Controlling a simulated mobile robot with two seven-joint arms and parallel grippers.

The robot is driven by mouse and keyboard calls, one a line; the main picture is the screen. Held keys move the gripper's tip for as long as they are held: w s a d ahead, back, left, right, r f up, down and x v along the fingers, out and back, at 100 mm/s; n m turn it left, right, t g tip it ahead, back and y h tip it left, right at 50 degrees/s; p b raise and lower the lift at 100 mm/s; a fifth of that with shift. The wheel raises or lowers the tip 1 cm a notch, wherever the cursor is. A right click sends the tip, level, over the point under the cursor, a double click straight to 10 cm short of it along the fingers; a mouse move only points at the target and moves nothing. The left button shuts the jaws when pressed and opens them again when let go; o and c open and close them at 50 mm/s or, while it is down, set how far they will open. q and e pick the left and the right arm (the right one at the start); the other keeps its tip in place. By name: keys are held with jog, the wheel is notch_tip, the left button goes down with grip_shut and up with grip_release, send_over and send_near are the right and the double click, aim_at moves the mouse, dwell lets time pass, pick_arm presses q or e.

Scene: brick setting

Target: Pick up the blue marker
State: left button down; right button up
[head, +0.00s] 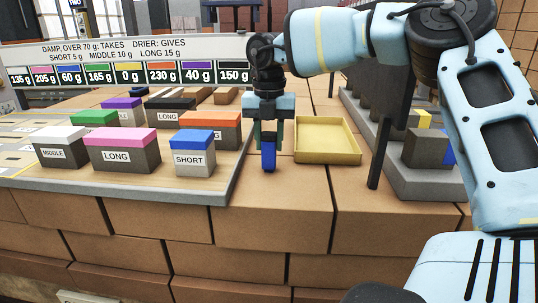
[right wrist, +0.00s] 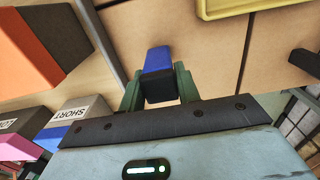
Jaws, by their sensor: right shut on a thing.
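The blue marker (head: 268,155) is a short blue piece with a dark end, held upright in my right gripper (head: 268,140) in the head view. The right gripper is shut on it, above or at the brick surface; I cannot tell whether its lower end touches. In the right wrist view the marker (right wrist: 158,62) sits between the two green fingers of the gripper (right wrist: 158,85). My left gripper is not in view.
A yellow tray (head: 327,158) stands empty just right of the gripper. A board (head: 120,190) at left bears several colour-topped blocks, including a blue-topped SHORT block (head: 192,160). A sign (head: 130,62) stands behind. A grey rack (head: 415,180) with dark blocks is at right.

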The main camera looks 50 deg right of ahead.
jog(key=shift+r, duration=0.1)
notch_tip(320, 180, up, 10)
jog(key=shift+f+b, duration=0.1)
jog(key=shift+b, duration=0.3)
jog(key=o, duration=0.3)
jog(key=shift+c, duration=0.6)
